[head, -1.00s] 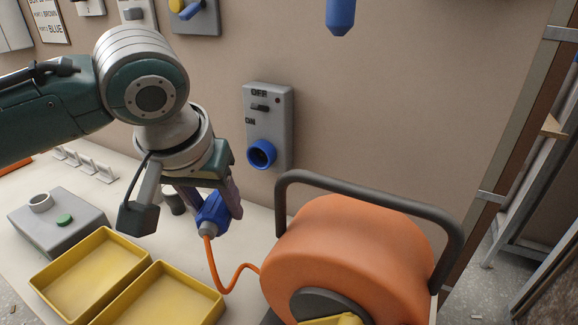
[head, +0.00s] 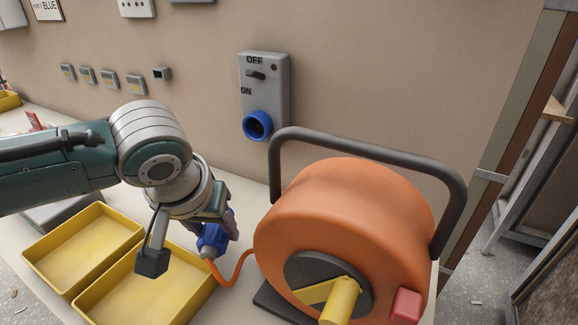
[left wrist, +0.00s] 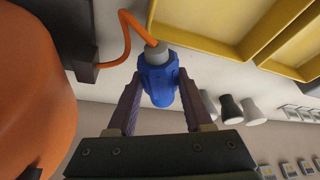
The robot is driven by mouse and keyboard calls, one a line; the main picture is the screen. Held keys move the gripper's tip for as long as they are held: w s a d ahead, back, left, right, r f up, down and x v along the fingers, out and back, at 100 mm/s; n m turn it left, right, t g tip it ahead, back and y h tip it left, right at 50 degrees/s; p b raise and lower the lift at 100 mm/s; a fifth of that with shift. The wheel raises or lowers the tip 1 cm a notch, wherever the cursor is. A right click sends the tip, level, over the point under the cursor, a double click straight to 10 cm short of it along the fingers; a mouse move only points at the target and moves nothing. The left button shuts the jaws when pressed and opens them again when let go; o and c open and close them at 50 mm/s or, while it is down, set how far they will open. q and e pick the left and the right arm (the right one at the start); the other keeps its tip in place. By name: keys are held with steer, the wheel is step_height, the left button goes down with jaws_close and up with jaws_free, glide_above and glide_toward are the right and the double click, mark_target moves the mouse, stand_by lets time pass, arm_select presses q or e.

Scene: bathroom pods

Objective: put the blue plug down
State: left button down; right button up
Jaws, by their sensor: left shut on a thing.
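The blue plug (head: 212,238) has a grey collar where an orange cable joins it. My left gripper (head: 222,232) is shut on it, low over the bench between the yellow trays and the orange reel. In the left wrist view the plug (left wrist: 158,84) sits between the two fingers of my left gripper (left wrist: 158,95), its cable end pointing away. Whether the plug touches the bench cannot be told. My right gripper is not in view.
The orange cable reel (head: 340,215) with a dark handle stands right of the plug. Yellow trays (head: 82,243) lie to the left. A grey switch box (head: 264,90) with a blue socket (head: 257,125) is on the wall. A strip of bench (head: 250,190) behind the plug is bare.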

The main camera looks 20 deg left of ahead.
arm_select(q)
steer(key=shift+f, duration=0.1)
steer(key=shift+f, duration=0.25)
steer(key=shift+c, duration=1.5)
jaws_free()
steer(key=shift+r, duration=0.25)
steer(key=p+v, duration=0.3)
steer(key=v, duration=0.9)
steer(key=shift+r, duration=0.15)
